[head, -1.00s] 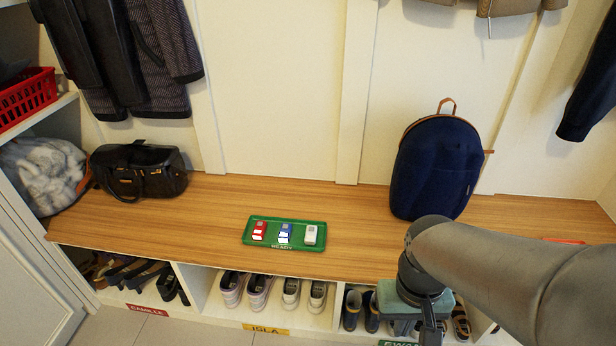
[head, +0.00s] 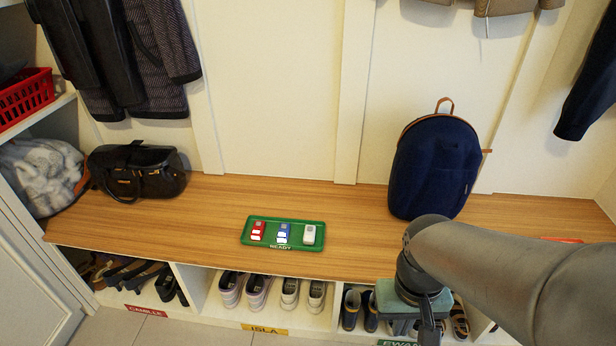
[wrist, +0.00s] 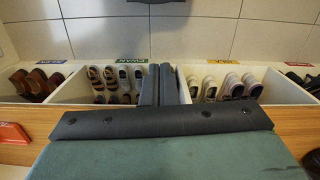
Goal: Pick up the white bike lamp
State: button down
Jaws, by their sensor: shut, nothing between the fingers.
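The white bike lamp (head: 309,235) lies at the right end of a green tray (head: 283,246) marked READY on the wooden bench. A red lamp (head: 257,231) and a blue lamp (head: 283,233) lie left of it in the same tray. My gripper is at the lower right of the head view, in front of the bench and well right of the tray; its tips are cut off there. In the wrist view my gripper (wrist: 165,85) is shut and empty, its two dark fingers together above the cubbies. The white lamp is not in the wrist view.
A navy backpack (head: 434,168) stands on the bench right of the tray. A black bag (head: 137,172) sits at the left end. Cubbies with shoes (head: 289,293) are under the bench. The bench around the tray (head: 350,220) is clear.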

dwell(0.4)
jog(key=c, duration=0.7)
grip_release()
